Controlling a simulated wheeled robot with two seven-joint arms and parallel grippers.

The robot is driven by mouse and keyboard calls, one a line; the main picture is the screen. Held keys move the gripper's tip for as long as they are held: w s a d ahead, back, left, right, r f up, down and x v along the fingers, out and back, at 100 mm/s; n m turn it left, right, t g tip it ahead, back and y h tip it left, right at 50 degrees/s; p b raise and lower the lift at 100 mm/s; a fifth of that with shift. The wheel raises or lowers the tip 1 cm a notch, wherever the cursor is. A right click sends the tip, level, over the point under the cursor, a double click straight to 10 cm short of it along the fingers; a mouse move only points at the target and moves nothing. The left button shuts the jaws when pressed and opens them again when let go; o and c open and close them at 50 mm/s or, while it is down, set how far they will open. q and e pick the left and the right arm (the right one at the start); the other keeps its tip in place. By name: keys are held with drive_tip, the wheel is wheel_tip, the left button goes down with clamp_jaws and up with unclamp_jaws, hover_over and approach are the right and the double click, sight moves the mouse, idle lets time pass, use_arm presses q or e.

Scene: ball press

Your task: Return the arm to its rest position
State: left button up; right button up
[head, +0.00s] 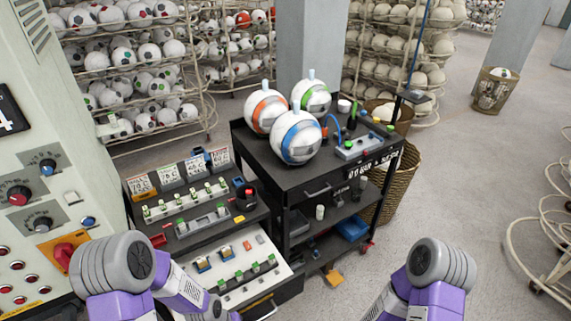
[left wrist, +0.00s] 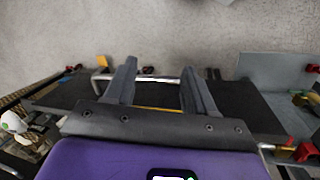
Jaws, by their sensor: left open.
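My left gripper (left wrist: 158,66) shows in the left wrist view with its two dark fingers spread apart and nothing between them. A dark drawer or shelf edge with a metal bar handle (left wrist: 165,78) lies below and beyond the fingers; I cannot tell the gap. In the head view my left arm (head: 140,275) bends at the lower left beside the control cabinet, and its fingers are hidden or outside the picture. My right arm (head: 425,285) shows only as a grey and purple joint at the lower right; its gripper is out of view.
A black cart (head: 275,172) carries three balls (head: 298,136) and tools. A low workstation (head: 262,212) with parts stands left of it. The control cabinet (head: 75,150) is close at left. A wicker basket (head: 398,185) stands behind the cart.

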use_arm(q)
drive_tip(key=s+d+f+h, duration=0.1)
drive_tip(key=s+d+f, duration=0.3)
drive_tip(key=s+f, duration=0.2)
wheel_tip(320, 180, down, 10)
drive_tip(key=b, duration=1)
drive_tip(key=shift+w+d+f+m, duration=0.15)
drive_tip(key=shift+d+m, duration=0.1)
drive_tip(key=shift+m, duration=0.05)
